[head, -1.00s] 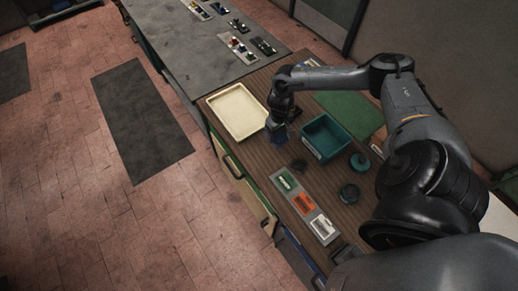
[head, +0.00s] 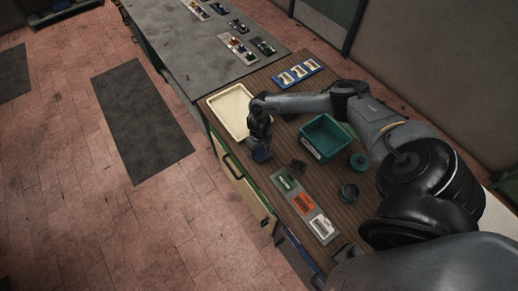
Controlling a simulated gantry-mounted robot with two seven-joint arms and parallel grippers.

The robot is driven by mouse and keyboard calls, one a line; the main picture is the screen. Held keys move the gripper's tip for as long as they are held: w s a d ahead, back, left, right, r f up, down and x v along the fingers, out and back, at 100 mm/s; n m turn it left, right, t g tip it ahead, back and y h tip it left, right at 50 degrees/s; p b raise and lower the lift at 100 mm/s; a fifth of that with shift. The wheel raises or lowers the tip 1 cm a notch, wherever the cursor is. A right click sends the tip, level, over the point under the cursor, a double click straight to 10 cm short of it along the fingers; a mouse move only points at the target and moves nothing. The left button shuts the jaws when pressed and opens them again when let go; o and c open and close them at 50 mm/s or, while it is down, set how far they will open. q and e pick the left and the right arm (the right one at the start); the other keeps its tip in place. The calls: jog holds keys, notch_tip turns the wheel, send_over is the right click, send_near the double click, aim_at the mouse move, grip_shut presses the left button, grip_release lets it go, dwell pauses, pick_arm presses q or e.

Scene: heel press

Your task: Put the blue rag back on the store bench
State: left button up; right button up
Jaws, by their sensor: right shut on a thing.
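My right gripper (head: 260,150) is over the wooden-topped bench, close to its front edge and below the cream tray. It is shut on the blue rag (head: 262,156), a small dark blue patch showing under the fingers. Most of the rag is hidden, and I cannot tell whether it touches the bench top. The wooden-topped bench (head: 325,192) adjoins a grey-topped bench (head: 190,55) at the upper left. Which one is the store bench is not marked. My left gripper is not in view.
A cream tray (head: 213,100) lies left of the gripper. A teal bin (head: 322,155), a teal round piece (head: 359,161) and a dark round piece (head: 348,191) stand to the right. A grey strip (head: 313,214) holds green, orange and white items. A blue rack (head: 298,74) lies behind.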

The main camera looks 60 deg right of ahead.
jog(key=shift+f, duration=0.1)
jog(key=o, duration=1)
